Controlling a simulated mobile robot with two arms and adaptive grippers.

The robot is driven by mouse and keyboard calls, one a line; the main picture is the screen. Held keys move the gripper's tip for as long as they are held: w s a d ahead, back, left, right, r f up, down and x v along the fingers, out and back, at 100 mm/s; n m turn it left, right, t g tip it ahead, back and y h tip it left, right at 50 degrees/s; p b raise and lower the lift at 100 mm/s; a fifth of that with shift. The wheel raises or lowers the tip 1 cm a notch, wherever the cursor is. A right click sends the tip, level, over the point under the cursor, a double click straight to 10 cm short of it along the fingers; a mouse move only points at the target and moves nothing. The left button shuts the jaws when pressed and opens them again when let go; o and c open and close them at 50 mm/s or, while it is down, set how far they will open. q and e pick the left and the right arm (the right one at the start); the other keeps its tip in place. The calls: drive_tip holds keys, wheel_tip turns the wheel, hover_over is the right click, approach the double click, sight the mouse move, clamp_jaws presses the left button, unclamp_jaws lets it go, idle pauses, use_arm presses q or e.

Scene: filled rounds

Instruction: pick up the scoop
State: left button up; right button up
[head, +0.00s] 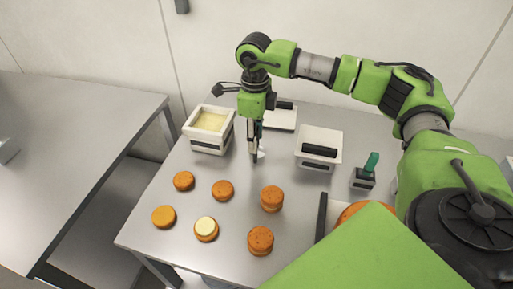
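My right gripper (254,153) points down over the middle of the metal table, right of the cream tub. Its fingers look close together, seen edge-on, and I cannot tell whether they are open or shut. A small white piece (262,154) shows right beside the fingertips; it is too small to tell what it is or whether it is held. A tool with a green handle (372,161) stands upright in a dark holder (362,179) at the right, well apart from the gripper. It may be the scoop, but its lower end is hidden. My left gripper is not in view.
A white tub of pale cream (196,133) stands at the back left of the table (166,249). A white box with a dark handle (320,151) is right of the gripper. Several orange rounds, one cream-topped (206,228), lie in front.

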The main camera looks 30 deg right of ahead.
clamp_jaws()
drive_tip(key=shift+r, duration=0.15)
drive_tip(key=shift+r+b, duration=0.55)
drive_tip(key=shift+b, duration=0.05)
drive_tip(key=s+a+r+b, duration=0.4)
drive_tip(key=s+a+r, duration=0.2)
drive_tip(key=s+r, duration=0.5)
drive_tip(key=shift+s+a+r, duration=0.35)
drive_tip(key=shift+s+r, duration=0.05)
drive_tip(key=shift+s, duration=0.3)
